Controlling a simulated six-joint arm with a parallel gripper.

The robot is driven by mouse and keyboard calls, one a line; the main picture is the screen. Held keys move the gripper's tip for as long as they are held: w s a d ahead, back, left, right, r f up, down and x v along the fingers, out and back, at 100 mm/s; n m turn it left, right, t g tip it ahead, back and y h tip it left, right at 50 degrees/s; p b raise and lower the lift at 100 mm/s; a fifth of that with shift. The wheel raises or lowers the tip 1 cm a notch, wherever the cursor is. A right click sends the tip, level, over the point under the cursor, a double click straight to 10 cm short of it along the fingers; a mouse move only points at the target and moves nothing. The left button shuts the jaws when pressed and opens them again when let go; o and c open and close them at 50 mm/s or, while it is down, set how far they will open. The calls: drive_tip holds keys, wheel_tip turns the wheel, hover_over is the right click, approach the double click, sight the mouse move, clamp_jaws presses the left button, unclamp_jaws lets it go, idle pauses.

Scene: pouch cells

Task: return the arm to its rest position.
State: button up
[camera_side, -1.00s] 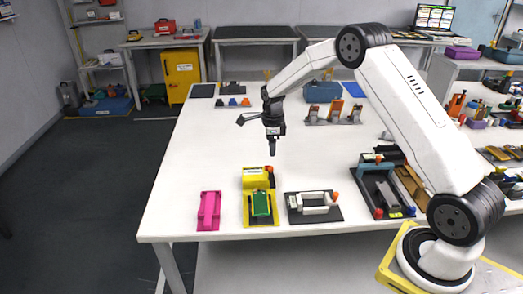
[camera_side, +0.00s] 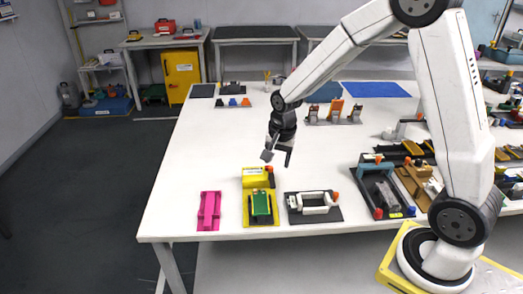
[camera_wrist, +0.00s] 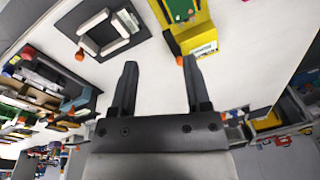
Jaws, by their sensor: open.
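My gripper (camera_side: 278,153) hangs above the white table (camera_side: 217,140), just behind and to the right of the yellow fixture (camera_side: 257,178). In the wrist view my gripper (camera_wrist: 158,80) shows two dark fingers apart with nothing between them. The yellow fixture (camera_wrist: 200,38) with its green piece (camera_wrist: 181,9) lies beyond the right finger. The dark plate with a white frame (camera_wrist: 107,35) lies beyond the left finger. My arm is folded up higher, with its elbow at the top edge of the side view.
A magenta holder (camera_side: 209,211) stands left of the yellow fixture. Small stands with orange parts (camera_side: 335,111) and a blue mat (camera_side: 375,90) lie farther back. The table's left middle is clear.

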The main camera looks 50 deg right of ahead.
drive_tip(key=s+a+n, duration=0.3)
drive_tip(key=s+n, duration=0.3)
drive_tip(key=s+a+n+t, duration=0.1)
drive_tip(key=s+a+n, duration=0.1)
drive_tip(key=s+n, duration=0.4)
drive_tip(key=shift+s+a+r+n, duration=0.4)
drive_tip(key=shift+s, duration=0.3)
